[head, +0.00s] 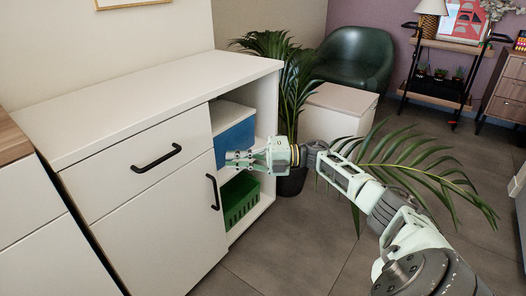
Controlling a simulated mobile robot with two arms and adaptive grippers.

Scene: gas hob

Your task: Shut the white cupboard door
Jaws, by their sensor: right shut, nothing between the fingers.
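The white cupboard door (158,232) is the lower left front of a white cabinet, under a drawer, with an upright black handle (213,191) near its right edge. It looks flush or nearly flush with the drawer front; I cannot tell if a small gap is left. My right gripper (230,158) is shut and empty. It points left, level with the upper part of the door and just right of its edge, in front of the open shelves. I cannot tell whether it touches the door. My left gripper is out of view.
The white drawer (135,165) above has a black handle. The open shelves hold a blue box (236,136) and a green basket (240,198). A potted plant (291,183) and a white box (338,112) stand to the right. Grey floor in front is clear.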

